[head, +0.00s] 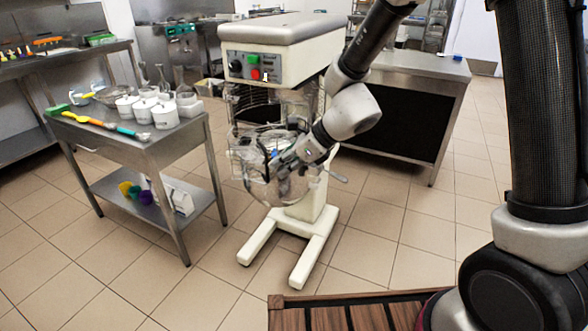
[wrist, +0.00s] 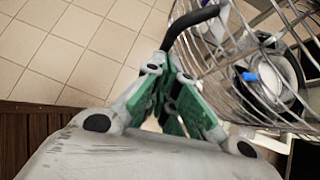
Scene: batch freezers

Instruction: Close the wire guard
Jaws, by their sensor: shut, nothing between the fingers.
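The wire guard (head: 262,103) is a cage of thin metal wires below the head of a cream mixer (head: 285,45). In the wrist view the guard's curved wires (wrist: 228,85) fill the right side, close to my gripper. How far the guard stands open is not clear. My gripper (head: 272,172) is in front of the mixer, near the bowl, and partly blends with it. In the wrist view my gripper (wrist: 176,100) has its green-padded fingers together and empty. A black curved rod (wrist: 192,22) passes just beyond the fingertips; I cannot tell whether they touch.
A steel table (head: 150,150) with white pots (head: 165,114) and coloured utensils stands left of the mixer. A steel counter (head: 415,68) stands behind right. The mixer's cream legs (head: 312,258) reach forward on the tiled floor. Open floor lies right of the mixer.

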